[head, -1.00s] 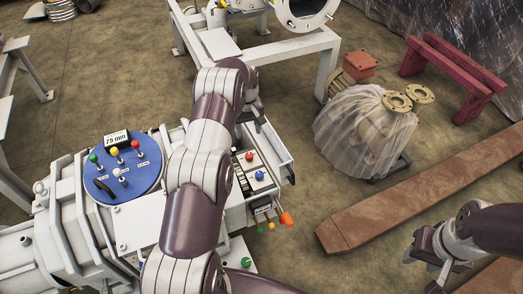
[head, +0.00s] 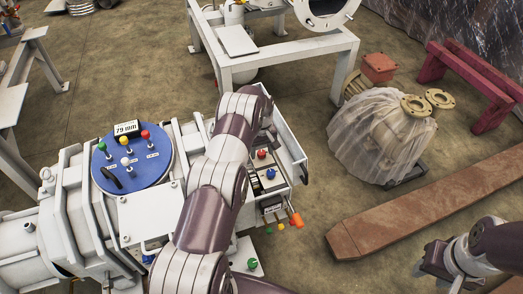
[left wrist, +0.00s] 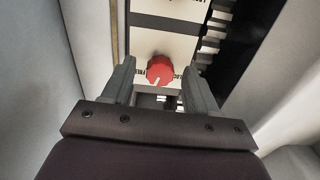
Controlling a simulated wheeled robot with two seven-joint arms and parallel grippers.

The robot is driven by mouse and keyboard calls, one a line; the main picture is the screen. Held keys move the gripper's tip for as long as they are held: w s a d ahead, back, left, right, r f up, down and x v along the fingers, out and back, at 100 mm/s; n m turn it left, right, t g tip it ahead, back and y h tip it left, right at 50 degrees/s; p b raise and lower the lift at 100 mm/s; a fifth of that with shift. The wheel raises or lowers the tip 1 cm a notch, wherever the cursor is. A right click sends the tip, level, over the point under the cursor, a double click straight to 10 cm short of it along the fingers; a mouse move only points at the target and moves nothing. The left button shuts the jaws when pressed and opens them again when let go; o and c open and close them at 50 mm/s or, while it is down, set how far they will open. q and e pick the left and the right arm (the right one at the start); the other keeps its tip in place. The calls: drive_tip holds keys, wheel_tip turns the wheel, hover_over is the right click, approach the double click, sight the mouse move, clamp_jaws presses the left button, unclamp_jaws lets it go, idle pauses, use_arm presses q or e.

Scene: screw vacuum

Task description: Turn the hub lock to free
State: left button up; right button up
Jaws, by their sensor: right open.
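A red knob (left wrist: 160,70) with a white pointer mark sits on a white panel in the left wrist view, its mark pointing down and slightly left. Printed labels flank it, too small to read. In the head view a red knob (head: 261,154) stands beside a blue knob (head: 270,174) on the panel at the machine's right side. My left gripper (left wrist: 160,82) is open, one finger on each side of the red knob, with gaps visible. In the head view my left arm hides part of the panel. My right gripper (head: 434,262) is open and empty at the lower right.
A blue disc (head: 132,166) with several coloured levers and a 79 mm display (head: 128,128) lies left of my left arm. An orange-tipped handle (head: 296,219) sticks out below the panel. A wrapped pump (head: 380,135) and a brown beam (head: 430,203) lie on the floor to the right.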

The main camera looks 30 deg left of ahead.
use_arm(q)
drive_tip(key=c, duration=1)
drive_tip(key=shift+m, duration=0.3)
drive_tip(key=m, duration=0.3)
drive_tip(key=shift+m, duration=2)
drive_tip(key=o, duration=1.1)
drive_tip(key=shift+c, duration=0.2)
